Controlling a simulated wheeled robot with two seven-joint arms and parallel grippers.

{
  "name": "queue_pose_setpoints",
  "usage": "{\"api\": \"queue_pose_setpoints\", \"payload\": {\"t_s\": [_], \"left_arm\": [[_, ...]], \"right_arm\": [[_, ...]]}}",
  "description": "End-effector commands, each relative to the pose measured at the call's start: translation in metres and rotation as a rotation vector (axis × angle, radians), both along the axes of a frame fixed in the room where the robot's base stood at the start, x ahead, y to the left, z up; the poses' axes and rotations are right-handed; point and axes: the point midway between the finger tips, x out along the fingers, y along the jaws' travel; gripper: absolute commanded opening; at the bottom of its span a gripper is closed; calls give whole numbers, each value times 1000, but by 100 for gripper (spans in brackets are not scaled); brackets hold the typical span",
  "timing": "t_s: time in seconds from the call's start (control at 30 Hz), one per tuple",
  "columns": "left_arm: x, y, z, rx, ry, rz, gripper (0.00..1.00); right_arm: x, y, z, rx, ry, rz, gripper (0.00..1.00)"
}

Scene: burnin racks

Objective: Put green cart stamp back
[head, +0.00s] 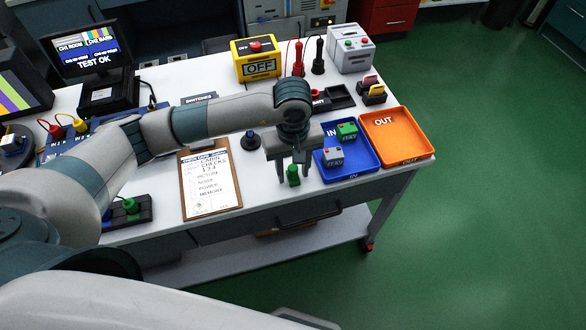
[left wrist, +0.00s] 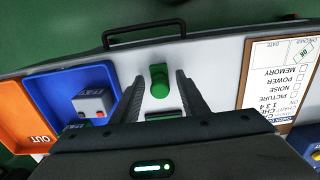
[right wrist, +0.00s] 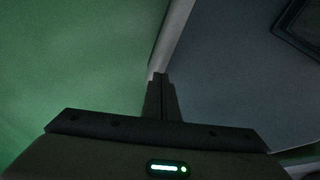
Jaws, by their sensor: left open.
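A green stamp (head: 293,176) stands upright on the white table near its front edge, left of the blue IN tray (head: 352,178). My left gripper (head: 293,176) is open, pointing down, with its fingers on either side of the stamp. In the left wrist view the green stamp (left wrist: 159,82) shows between the two fingers, with gaps on both sides. A black stamp holder (head: 140,217) at the table's front left carries a green-topped piece (head: 131,205) and a blue one; my arm partly hides it. My right gripper (right wrist: 160,98) is shut and empty, beside the table.
A clipboard (head: 211,209) with a checklist lies left of the stamp; it has a green mark in the left wrist view. A dark round knob (head: 250,141) stands behind. The blue tray holds small boxes; an orange OUT tray (head: 424,151) lies right. A drawer handle (head: 308,218) juts out in front.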

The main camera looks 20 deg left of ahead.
Motion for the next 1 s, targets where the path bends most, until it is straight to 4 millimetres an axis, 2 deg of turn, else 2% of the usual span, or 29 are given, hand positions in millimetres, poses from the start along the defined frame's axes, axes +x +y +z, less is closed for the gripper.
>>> {"api": "queue_pose_setpoints", "payload": {"t_s": [0.13, 0.27, 0.4, 0.5, 0.6, 0.8, 1.0], "left_arm": [[0, 0, 5, 0, 0, 0, 40], [2, 0, 15, -1, -4, 1, 40], [2, 0, 36, -1, -6, 0, 40], [2, 0, 53, -1, -6, -1, 40], [2, 0, 69, -1, -6, -1, 40], [1, 0, 98, -1, -3, -1, 40], [1, 0, 117, -2, -1, 0, 40]], "right_arm": [[-3, -1, 5, -2, 8, 0, 0], [-9, -3, -5, -5, 19, -1, 0], [-9, -3, -14, -5, 18, -2, 0], [26, 6, -13, 14, -58, 1, 0], [44, 15, -12, 27, -101, 3, 0], [77, 29, -10, 52, -179, 6, 0], [96, 38, -6, 67, -228, 7, 0]]}}
